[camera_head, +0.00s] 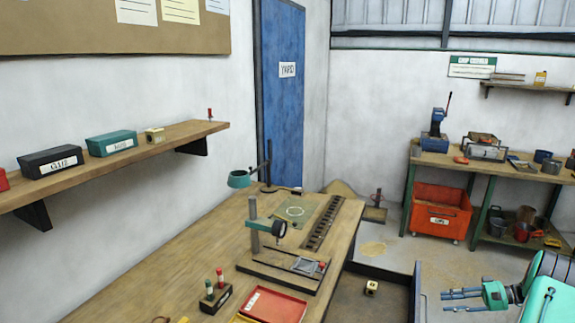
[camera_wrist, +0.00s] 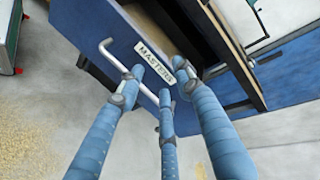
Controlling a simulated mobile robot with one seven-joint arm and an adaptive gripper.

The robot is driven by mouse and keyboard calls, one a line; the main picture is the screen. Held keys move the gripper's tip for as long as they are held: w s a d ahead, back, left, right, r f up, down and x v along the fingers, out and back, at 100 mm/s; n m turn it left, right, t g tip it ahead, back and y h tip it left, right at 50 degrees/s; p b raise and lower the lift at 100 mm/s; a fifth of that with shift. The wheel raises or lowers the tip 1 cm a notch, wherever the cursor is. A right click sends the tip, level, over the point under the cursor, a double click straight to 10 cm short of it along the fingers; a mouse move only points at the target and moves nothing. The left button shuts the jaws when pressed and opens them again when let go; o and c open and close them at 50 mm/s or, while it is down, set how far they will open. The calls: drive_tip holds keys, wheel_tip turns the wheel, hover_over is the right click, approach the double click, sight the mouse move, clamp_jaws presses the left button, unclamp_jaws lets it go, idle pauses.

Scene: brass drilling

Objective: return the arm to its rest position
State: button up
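My gripper (camera_head: 446,300) is at the lower right of the head view, on my teal arm, with its blue-grey fingers pointing left. Its three fingers (camera_wrist: 160,80) are extended and spread in the wrist view, with nothing held between them. Beyond them is a blue drawer front (camera_wrist: 85,28) with a white bar handle (camera_wrist: 107,50) and a MASTERS label (camera_wrist: 155,62). The fingers partly hide the front. In the head view the drawer (camera_head: 350,303) is pulled out, and the fingertips appear to be just right of its front.
The wooden bench (camera_head: 150,265) carries a gauge stand (camera_head: 252,225), a red tray (camera_head: 273,305) and other tools. An orange crate (camera_head: 440,212) stands under the back bench (camera_head: 450,162). Open floor (camera_head: 450,260) lies between.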

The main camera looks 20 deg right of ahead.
drive_tip(key=w+a+r+n+g+h, duration=0.1)
drive_tip(key=w+a+r+g+h, duration=0.3)
drive_tip(key=a+r, duration=0.8)
drive_tip(key=w+a+r+n+g+y, duration=0.15)
drive_tip(key=w+a+r, duration=0.45)
drive_tip(key=a+r, duration=0.65)
drive_tip(key=s+a+r+n+g+h, duration=0.1)
drive_tip(key=s+a+r, duration=0.15)
drive_tip(key=a, duration=0.45)
drive_tip(key=s+a+r+h, duration=0.1)
drive_tip(key=a+r+h, duration=0.15)
drive_tip(key=a, duration=0.45)
drive_tip(key=s+a+r+n+g+h, duration=0.1)
drive_tip(key=s+a+r, duration=0.15)
drive_tip(key=a, duration=0.55)
drive_tip(key=s+a+r+n+t+h, duration=0.3)
drive_tip(key=s+a+t+h, duration=0.1)
drive_tip(key=s+a, duration=1.4)
drive_tip(key=s, duration=0.3)
drive_tip(key=shift+s+n, duration=0.35)
drive_tip(key=shift+s, duration=0.05)
